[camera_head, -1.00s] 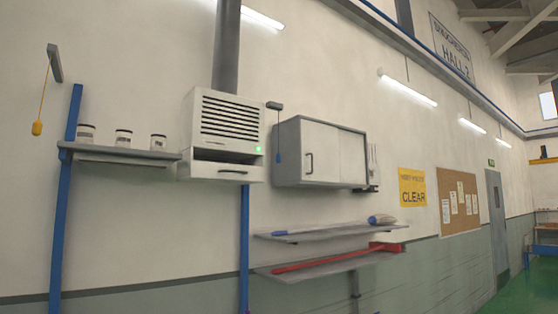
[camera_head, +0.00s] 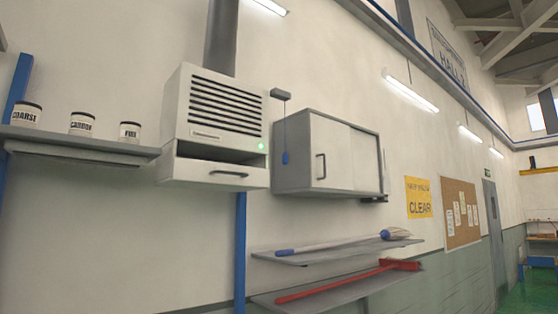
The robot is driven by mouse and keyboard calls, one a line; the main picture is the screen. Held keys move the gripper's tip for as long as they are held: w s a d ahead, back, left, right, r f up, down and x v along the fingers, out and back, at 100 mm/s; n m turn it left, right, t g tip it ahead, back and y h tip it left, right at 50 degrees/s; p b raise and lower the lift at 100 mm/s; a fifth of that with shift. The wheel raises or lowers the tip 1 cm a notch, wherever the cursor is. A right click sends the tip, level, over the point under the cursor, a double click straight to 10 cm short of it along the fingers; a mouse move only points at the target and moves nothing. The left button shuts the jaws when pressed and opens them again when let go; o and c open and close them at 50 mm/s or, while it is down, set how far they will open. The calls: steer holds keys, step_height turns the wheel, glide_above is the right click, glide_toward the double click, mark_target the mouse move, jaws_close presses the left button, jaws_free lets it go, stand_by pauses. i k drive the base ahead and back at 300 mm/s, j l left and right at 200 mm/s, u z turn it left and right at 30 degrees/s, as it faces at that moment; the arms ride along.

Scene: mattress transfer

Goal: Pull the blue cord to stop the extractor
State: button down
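The blue cord (camera_head: 285,134) hangs from a small dark bracket (camera_head: 280,94) on the wall, with a blue pull at its lower end (camera_head: 285,158). It hangs straight down between the extractor and a grey cabinet, in front of the cabinet's left side. The extractor (camera_head: 215,125) is a white box with dark louvres, a grey duct rising from its top and a lit green light (camera_head: 261,147) at its lower right. An open slot and a drawer-like front with a handle are below the louvres. My gripper is not in view.
The grey cabinet (camera_head: 345,153) with pale sliding doors is right of the cord. Two shelves below hold a blue-handled brush (camera_head: 330,245) and a red long-handled tool (camera_head: 340,280). A left shelf (camera_head: 100,147) bears three labelled jars. A yellow sign (camera_head: 418,197) and a cork board (camera_head: 461,213) are further right.

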mark_target(285, 156)
steer(key=i+j+z, duration=0.1)
steer(key=i+j, duration=0.2)
steer(key=i, duration=0.2)
steer(key=i+j+z, duration=0.1)
steer(key=i+j, duration=0.2)
steer(key=i, duration=0.25)
steer(key=i+j+z, duration=0.1)
steer(key=i+j, duration=0.3)
steer(key=i, duration=0.05)
